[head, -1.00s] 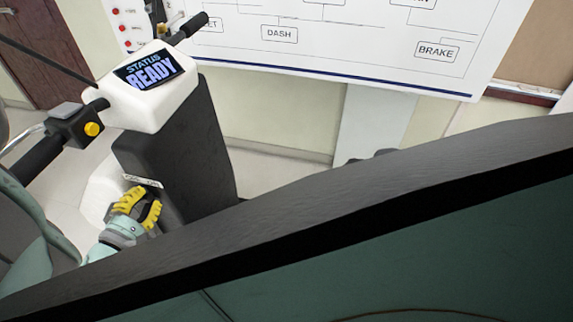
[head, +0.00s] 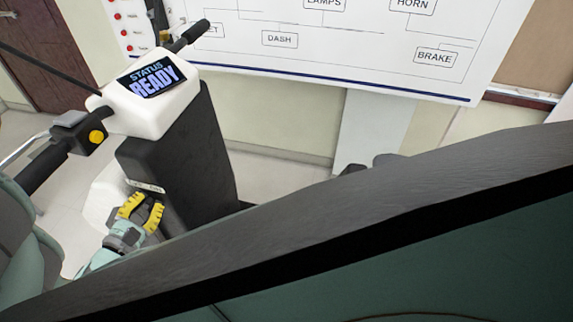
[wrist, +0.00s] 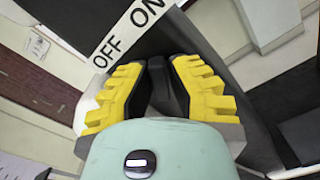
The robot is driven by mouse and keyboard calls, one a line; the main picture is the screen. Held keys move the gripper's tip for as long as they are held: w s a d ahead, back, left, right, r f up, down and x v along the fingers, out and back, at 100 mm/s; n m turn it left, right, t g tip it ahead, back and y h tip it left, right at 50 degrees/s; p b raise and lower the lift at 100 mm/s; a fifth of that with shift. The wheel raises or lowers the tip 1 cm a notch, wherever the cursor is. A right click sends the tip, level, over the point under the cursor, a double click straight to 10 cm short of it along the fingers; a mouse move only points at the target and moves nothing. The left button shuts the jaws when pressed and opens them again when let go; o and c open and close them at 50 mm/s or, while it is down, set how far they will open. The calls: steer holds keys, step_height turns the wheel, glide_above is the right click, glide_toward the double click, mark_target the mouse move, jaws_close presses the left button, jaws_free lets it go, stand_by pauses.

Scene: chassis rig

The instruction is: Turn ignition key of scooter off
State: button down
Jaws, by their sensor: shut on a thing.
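The scooter (head: 180,160) has a white head with a display (head: 152,78) reading "STATUS READY". A white label (head: 147,186) is on its dark column; in the wrist view the label (wrist: 125,32) reads "OFF" and "ON". My gripper (head: 143,205) is at the column just below the label. In the wrist view my gripper (wrist: 156,85) has its yellow-padded fingers on either side of a small dark piece, the ignition key (wrist: 157,64), and is shut on it. The fingers hide most of the key, so I cannot tell which word it points to.
Handlebar grips (head: 45,165) stick out at the left and far side of the scooter. A large dark-edged green panel (head: 400,240) fills the lower right foreground. A wiring chart (head: 340,45) hangs on the wall behind. Floor shows between scooter and wall.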

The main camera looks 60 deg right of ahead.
steer(key=shift+w+a+f+n, duration=0.1)
steer(key=shift+f+n, duration=0.05)
steer(key=shift+n, duration=1.15)
steer(key=shift+f+n+b, duration=0.1)
steer(key=shift+n+b, duration=0.55)
steer(key=shift+n, duration=1.45)
